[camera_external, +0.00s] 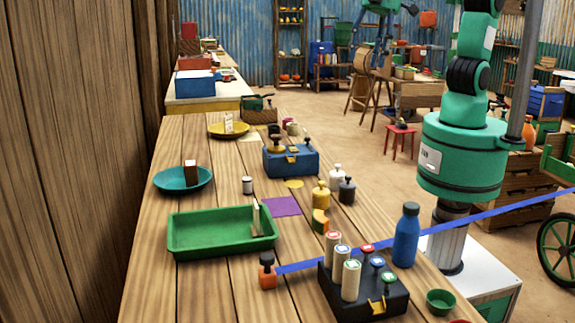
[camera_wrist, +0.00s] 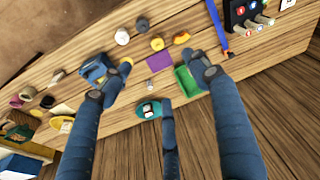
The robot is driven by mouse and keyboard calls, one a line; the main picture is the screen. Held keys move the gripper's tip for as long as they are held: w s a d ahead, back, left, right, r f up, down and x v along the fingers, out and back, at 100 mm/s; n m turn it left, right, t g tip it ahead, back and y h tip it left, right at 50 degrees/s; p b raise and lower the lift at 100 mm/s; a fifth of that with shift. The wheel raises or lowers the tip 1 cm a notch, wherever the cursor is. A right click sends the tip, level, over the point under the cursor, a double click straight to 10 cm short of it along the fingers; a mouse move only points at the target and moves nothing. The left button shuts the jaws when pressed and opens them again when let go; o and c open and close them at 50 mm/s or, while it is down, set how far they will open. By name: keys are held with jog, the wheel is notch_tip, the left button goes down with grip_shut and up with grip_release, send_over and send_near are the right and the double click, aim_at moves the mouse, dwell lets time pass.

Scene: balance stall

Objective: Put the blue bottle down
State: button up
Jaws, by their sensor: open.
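The blue bottle (camera_external: 405,238) stands upright near the right edge of the wooden table, just behind a black rack, in the external view. I cannot make it out in the wrist view. My gripper (camera_external: 370,58) hangs high at the top of the external view, fingers downward, well apart from the bottle. Its three dark blue fingers (camera_wrist: 160,82) are spread open in the wrist view, with nothing between them. The table lies below them.
The black rack (camera_external: 385,302) holds several capped cylinders close to the bottle. A green tray (camera_external: 190,247), teal dish (camera_external: 170,184) and blue box (camera_external: 291,163) stand farther left.

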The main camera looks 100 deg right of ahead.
jog(key=s+d+r+m+t, duration=0.1)
jog(key=s+d+r, duration=0.1)
jog(key=s+d, duration=0.8)
jog(key=s+d+r+m+t+h, duration=0.1)
jog(key=s+d+r+m+t, duration=0.1)
jog(key=s+d, duration=0.7)
jog(key=shift+s+d+r+m, duration=0.3)
jog(key=shift+s+d+r, duration=0.05)
jog(key=shift+s+r, duration=0.15)
